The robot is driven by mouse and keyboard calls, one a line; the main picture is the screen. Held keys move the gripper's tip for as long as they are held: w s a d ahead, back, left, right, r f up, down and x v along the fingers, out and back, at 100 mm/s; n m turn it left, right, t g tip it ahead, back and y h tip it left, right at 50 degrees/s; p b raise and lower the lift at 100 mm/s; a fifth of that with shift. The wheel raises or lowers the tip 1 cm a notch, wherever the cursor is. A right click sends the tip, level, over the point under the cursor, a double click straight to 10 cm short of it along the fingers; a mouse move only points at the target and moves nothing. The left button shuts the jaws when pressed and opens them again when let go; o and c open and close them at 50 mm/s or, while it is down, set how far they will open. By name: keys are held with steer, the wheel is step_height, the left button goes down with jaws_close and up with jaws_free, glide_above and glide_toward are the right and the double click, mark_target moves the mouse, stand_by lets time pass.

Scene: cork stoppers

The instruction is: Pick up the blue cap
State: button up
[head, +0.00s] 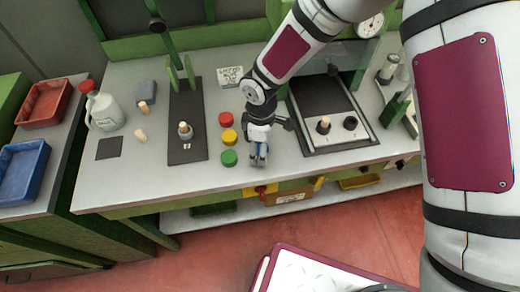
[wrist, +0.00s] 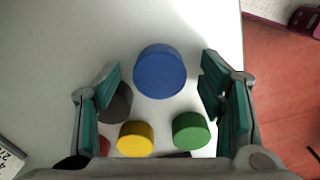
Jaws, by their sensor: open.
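The blue cap (wrist: 160,70) is a round, flat-topped disc on the pale worktop in the wrist view. It lies between and slightly beyond the two teal-padded fingers of my gripper (wrist: 160,84). The fingers are spread wide, with a gap on each side of the cap, and hold nothing. In the head view my gripper (head: 259,160) points down over the worktop near its front edge, to the right of the green cap. The blue cap cannot be clearly made out there, as the gripper covers that spot.
A yellow cap (wrist: 135,138), a green cap (wrist: 190,131), a dark grey round piece (wrist: 118,103) and a partly hidden red cap (wrist: 104,146) lie close by. A framed dark panel (head: 322,97) is to the right. The worktop (head: 180,180) is clear along its front.

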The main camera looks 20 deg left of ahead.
steer(key=c, duration=0.9)
